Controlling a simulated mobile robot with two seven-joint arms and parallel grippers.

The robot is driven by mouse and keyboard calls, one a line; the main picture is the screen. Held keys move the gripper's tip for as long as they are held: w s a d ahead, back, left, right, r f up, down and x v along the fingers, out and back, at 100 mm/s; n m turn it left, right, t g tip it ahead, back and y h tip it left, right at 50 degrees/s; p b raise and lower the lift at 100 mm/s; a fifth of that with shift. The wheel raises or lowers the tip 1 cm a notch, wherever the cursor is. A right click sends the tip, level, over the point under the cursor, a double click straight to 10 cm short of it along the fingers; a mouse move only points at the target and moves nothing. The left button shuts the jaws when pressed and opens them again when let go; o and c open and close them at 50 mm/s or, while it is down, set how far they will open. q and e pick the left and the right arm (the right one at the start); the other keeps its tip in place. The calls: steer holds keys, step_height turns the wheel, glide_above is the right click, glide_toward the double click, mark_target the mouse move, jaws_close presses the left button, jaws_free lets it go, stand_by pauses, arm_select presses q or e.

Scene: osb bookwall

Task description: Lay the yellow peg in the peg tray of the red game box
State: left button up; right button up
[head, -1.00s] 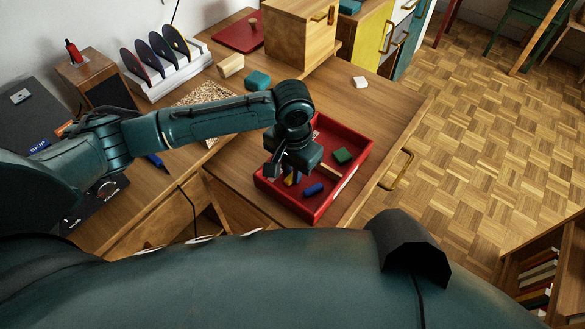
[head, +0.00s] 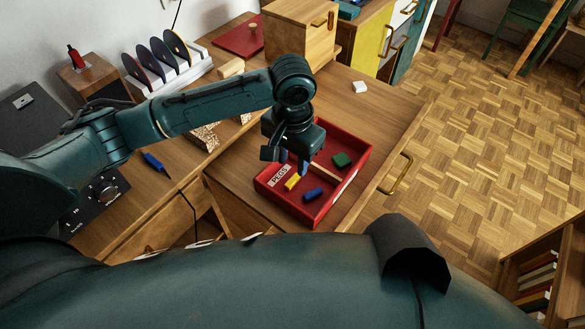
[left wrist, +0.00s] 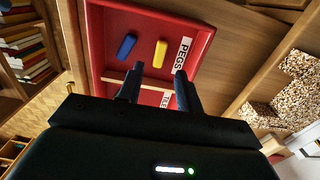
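The red game box (head: 362,152) sits on the wooden surface, split by a pale divider (head: 327,172). The yellow peg (head: 292,182) lies in the near compartment, beside the wall with the PEGS label (head: 279,176). A blue peg (head: 313,194) lies in the same compartment, apart from the yellow one. In the left wrist view the yellow peg (left wrist: 160,53) lies flat beyond my left gripper (left wrist: 158,75), whose fingers are apart with nothing between them. In the head view my left gripper (head: 294,162) is above the box. My right gripper is not in view.
A green block (head: 342,158) lies in the far compartment. A white block (head: 359,88) and a wooden cabinet (head: 300,35) are farther back. A rack of dark discs (head: 160,60) stands at the back left. The wood right of the box is clear.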

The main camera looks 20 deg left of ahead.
mark_target(293, 180)
arm_select(q)
step_height(293, 180, up, 6)
steer(key=shift+r, duration=0.15)
stand_by(0.6)
